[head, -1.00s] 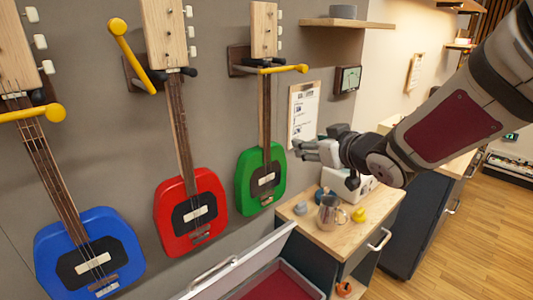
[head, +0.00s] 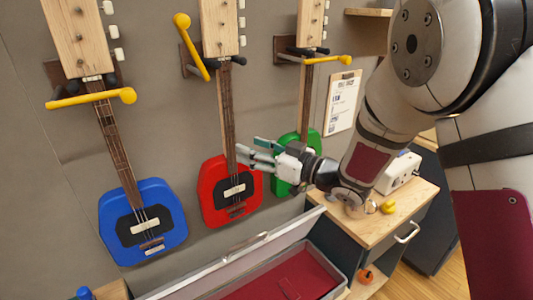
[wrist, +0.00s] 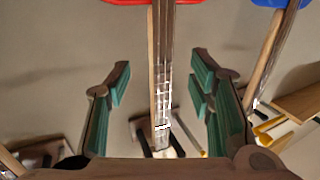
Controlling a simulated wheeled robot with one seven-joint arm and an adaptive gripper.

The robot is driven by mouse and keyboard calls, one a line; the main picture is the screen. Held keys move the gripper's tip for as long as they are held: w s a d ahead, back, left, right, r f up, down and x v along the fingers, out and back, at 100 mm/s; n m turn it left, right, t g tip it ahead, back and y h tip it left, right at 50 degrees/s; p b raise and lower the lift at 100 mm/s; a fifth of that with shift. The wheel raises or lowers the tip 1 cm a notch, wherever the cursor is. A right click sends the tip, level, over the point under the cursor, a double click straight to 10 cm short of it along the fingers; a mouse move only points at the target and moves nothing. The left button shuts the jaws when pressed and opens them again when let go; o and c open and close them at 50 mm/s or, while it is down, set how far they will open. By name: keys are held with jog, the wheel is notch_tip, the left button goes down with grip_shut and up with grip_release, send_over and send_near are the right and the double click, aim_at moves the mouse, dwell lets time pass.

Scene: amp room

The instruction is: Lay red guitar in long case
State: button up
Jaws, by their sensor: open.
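The red guitar (head: 230,192) hangs upright on the wall between a blue and a green one. Its neck runs up to a black-pronged hanger, where the yellow bar (head: 190,45) is swung up, clear of the neck. My gripper (head: 243,158) is open beside the lower neck, just above the body.
The blue guitar (head: 143,222) and the green guitar (head: 305,150) hang behind horizontal yellow bars. A wooden-topped cabinet (head: 365,226) at right holds a white device (head: 398,173) and a yellow duck (head: 388,207). An orange object (head: 366,276) sits on its lower shelf.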

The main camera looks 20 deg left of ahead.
aim_at(231, 129)
jog(key=b+x, duration=0.1)
jog(key=x, duration=0.3)
jog(key=shift+w+a+f, duration=0.1)
jog(key=shift+w+a, duration=0.1)
jog(key=shift+a, duration=0.05)
jog(key=shift+b+x, duration=0.55)
jog(key=shift+x, duration=0.55)
jog(key=shift+s, duration=0.1)
grip_shut()
jog(key=shift+r+p, duration=0.4)
jog(key=shift+r, duration=1.45)
jog(key=s+d+p, duration=0.5)
jog(key=s+d, duration=0.6)
jog(key=d, duration=0.2)
dwell(0.7)
jog(key=shift+f, duration=0.15)
